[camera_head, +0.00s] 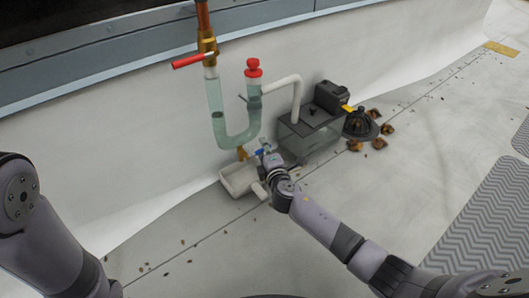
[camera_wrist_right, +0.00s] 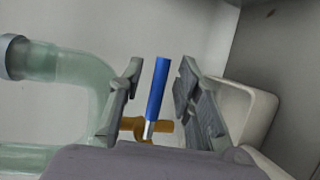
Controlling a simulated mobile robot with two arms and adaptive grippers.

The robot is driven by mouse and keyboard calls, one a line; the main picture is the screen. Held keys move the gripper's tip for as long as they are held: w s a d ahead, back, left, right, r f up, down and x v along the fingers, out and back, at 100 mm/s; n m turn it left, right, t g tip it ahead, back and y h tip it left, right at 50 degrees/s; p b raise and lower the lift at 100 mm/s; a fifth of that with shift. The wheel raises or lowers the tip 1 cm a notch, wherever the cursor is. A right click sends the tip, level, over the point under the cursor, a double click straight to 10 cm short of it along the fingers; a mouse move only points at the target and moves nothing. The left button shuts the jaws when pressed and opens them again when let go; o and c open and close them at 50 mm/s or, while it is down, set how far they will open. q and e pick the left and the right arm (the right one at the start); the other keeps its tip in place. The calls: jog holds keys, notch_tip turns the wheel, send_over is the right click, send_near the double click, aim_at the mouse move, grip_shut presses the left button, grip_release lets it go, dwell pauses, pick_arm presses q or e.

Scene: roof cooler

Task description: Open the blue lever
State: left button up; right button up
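The blue lever (camera_wrist_right: 158,88) stands between the two open fingers of my right gripper (camera_wrist_right: 158,85) in the right wrist view, with a small gap on each side. Its metal stem joins a brass valve (camera_wrist_right: 163,125) below. In the head view the lever (camera_head: 263,151) is a small blue spot at the bottom of the green U-shaped tube (camera_head: 237,139), beside the brass outlet. My right gripper (camera_head: 268,157) is at the lever there, small and partly hidden by its own wrist. My left arm shows at the left edge, but its gripper is out of view.
A white tray (camera_head: 229,186) lies under the valve, close to my right gripper. A red lever (camera_head: 187,62) and a red cap (camera_head: 253,66) sit higher up.

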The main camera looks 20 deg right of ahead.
jog(key=shift+w, duration=0.2)
grip_shut()
dwell(0.3)
dwell(0.5)
